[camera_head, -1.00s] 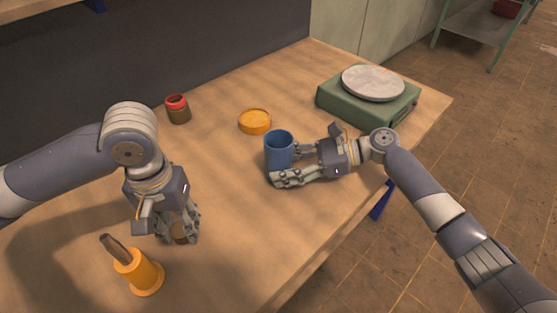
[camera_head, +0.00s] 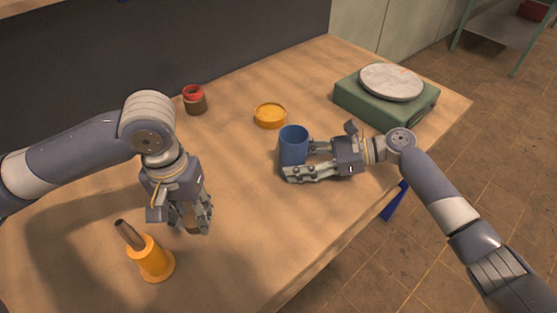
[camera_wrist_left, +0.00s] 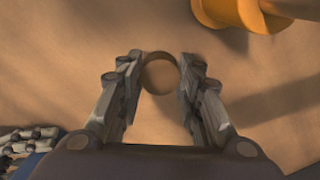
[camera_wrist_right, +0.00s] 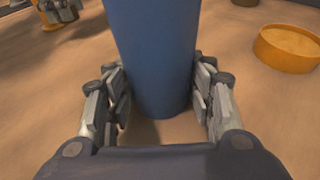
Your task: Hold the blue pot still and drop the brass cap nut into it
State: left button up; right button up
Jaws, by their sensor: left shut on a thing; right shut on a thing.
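The blue pot (camera_head: 293,146) stands upright on the table, right of the middle in the head view. My right gripper (camera_head: 302,160) comes from the right and is shut around it; the right wrist view shows the pot (camera_wrist_right: 155,60) between both fingers. The brass cap nut (camera_head: 192,228) is a small brownish round piece, mostly hidden by fingers in the head view. My left gripper (camera_head: 196,224) points down and is shut on it, left of the pot. The left wrist view shows the nut (camera_wrist_left: 160,74) between the fingertips. Its height above the table is hard to tell.
An orange holder (camera_head: 155,262) with a dark tool in it stands near my left gripper. A shallow orange dish (camera_head: 270,115), a red-topped jar (camera_head: 195,100) and a green scale (camera_head: 385,103) stand farther back. The table between the two grippers is clear.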

pick_arm(q)
jog(key=w+d+r, duration=0.5)
jog(key=w+d, duration=0.4)
jog(key=w+d+r, duration=0.6)
jog(key=w+d, duration=0.3)
jog(key=d, duration=0.1)
jog(key=shift+r, duration=0.15)
jog(key=shift+f, duration=0.6)
dwell(1.8)
jog(key=o, duration=0.9)
jog(key=shift+o, duration=0.6)
